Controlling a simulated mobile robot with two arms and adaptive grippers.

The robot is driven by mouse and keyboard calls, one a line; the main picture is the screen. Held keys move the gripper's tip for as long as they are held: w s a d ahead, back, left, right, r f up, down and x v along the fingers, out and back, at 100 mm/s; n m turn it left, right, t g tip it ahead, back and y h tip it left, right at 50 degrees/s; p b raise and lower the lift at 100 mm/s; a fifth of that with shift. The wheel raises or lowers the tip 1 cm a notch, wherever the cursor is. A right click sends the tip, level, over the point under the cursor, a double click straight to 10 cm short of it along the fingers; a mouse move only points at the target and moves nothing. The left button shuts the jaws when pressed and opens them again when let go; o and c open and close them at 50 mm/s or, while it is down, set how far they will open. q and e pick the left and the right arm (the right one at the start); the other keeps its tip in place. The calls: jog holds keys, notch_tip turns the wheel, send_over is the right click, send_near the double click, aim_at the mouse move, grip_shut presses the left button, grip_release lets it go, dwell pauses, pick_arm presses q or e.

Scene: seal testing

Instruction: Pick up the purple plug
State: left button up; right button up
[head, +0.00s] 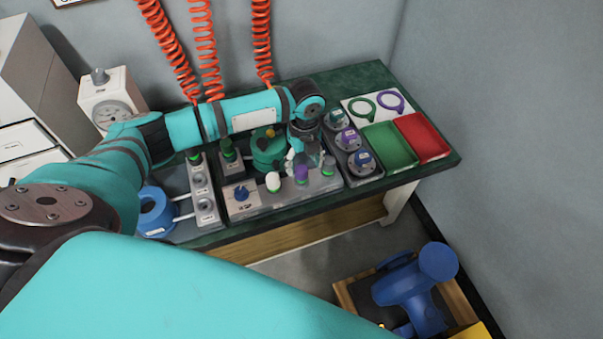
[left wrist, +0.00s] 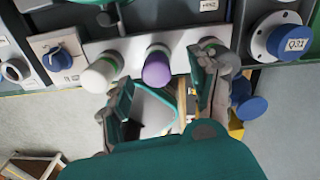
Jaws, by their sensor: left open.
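The purple plug (head: 301,174) stands in the grey fixture block (head: 240,207) on the bench, between a white-topped plug (head: 273,182) on its left and a grey one (head: 328,164) on its right. The purple plug shows end-on in the left wrist view (left wrist: 157,68). My left gripper (head: 299,152) is over the block, just behind the purple plug in the head view. In the left wrist view my left gripper (left wrist: 165,93) is open, its fingers apart on both sides of the purple plug's line, with nothing between them. My right gripper is not in view.
A blue knob (head: 241,193) is left of the plugs. Flanged parts (head: 348,139), a green tray (head: 390,146) and a red tray (head: 424,136) lie to the right. Orange coiled hoses (head: 207,45) hang behind. A blue pump-like object (head: 412,292) sits on a low stand.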

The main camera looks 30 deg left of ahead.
aim_at(302, 169)
pick_arm(q)
jog(key=f, duration=0.4)
jog(key=shift+s, duration=0.3)
jog(key=shift+r, duration=0.1)
grip_shut()
